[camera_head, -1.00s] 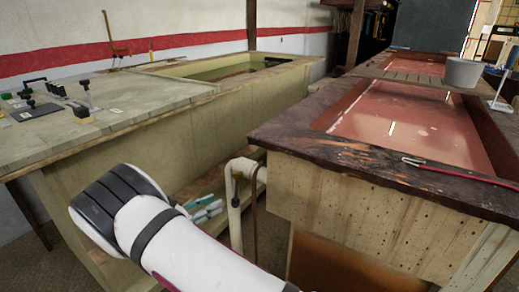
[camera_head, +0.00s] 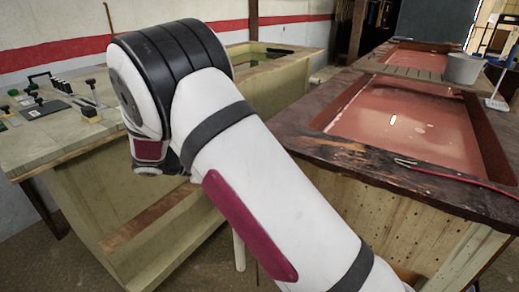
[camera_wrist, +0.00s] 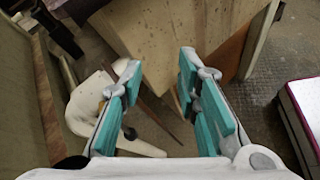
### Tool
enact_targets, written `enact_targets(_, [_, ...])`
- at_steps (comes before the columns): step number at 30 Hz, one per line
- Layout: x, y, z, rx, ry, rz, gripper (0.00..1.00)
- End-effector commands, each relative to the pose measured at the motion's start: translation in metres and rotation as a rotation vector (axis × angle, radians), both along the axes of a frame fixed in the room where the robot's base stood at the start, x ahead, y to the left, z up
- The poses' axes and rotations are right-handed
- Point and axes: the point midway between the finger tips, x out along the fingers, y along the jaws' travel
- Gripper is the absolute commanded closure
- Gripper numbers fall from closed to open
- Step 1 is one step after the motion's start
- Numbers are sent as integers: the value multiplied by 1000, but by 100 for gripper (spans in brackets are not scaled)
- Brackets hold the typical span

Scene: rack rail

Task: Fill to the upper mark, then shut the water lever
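My gripper (camera_wrist: 158,68) shows in the wrist view with two teal-padded fingers spread apart. Nothing is between the pads, and it is out of sight in the head view behind my arm. A white bent pipe (camera_wrist: 90,92) lies beyond and beside the left finger in the wrist view; I cannot tell whether they touch. In the head view only a lower piece of the pipe (camera_head: 239,252) shows below my arm. The right tank (camera_head: 410,118) holds reddish, shiny contents. I cannot make out the water lever or an upper mark.
A left bench (camera_head: 60,135) carries several small black-handled devices (camera_head: 88,100) and has a sunken basin (camera_head: 268,58) at its far end. A grey bucket (camera_head: 463,68) stands on slats across the right tank. A red-handled tool (camera_head: 455,178) lies on its near rim.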

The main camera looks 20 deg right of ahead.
Motion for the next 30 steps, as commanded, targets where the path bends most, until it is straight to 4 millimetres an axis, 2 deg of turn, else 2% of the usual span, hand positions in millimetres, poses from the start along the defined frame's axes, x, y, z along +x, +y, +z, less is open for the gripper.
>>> enact_targets(3, [-12,-9,20,54,-27,-42,70])
enact_targets(15, [-51,-30,71,217,-112,-170,70])
enact_targets(21, [-63,-34,83,262,-138,-205,70])
enact_targets(30, [-66,-35,85,274,-144,-215,70])
